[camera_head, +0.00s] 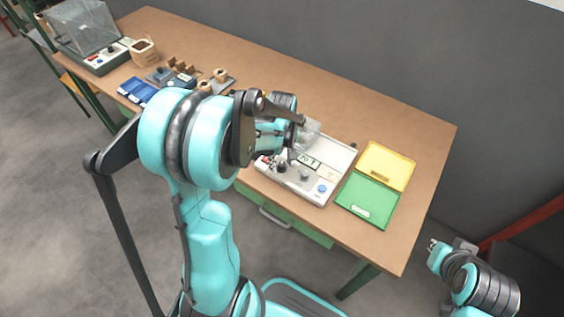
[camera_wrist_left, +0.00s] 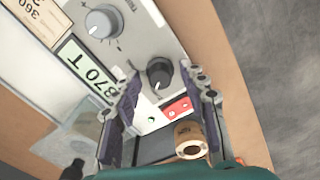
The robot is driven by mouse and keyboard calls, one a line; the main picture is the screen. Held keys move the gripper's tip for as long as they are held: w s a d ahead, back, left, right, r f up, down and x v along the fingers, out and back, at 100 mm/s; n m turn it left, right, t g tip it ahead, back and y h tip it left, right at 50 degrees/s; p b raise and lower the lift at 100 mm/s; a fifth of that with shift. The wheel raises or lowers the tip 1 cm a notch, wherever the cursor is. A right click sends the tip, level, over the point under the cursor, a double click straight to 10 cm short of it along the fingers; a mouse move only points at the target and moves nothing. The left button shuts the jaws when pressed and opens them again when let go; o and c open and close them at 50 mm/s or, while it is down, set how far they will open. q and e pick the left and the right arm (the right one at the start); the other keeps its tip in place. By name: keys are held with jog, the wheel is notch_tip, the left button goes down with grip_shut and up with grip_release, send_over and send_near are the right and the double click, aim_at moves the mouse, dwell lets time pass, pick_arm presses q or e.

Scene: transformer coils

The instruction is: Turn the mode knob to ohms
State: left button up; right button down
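The tester (camera_head: 330,165) is a pale box near the front edge of the table. In the wrist view its panel (camera_wrist_left: 155,40) has a black knob (camera_wrist_left: 160,73) with a white pointer and a larger grey knob (camera_wrist_left: 102,20) with tick marks. I cannot read which is the mode knob. My left gripper (camera_wrist_left: 161,78) is open above the panel, its fingertips on either side of the black knob with small gaps. It also shows over the tester in the head view (camera_head: 288,151). My right gripper (camera_head: 436,246) is off the table at lower right, too small to judge.
Yellow (camera_head: 387,165) and green (camera_head: 367,200) trays sit right of the tester. Blue bins (camera_head: 140,92) and coils are at left. The table's back right is clear.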

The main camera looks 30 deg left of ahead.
pick_arm(q)
grip_shut()
jog(key=shift+m, duration=0.3)
jog(key=m, duration=1.1)
jog(key=shift+m, duration=0.3)
dwell(0.4)
jog(key=shift+o, duration=0.9)
grip_release()
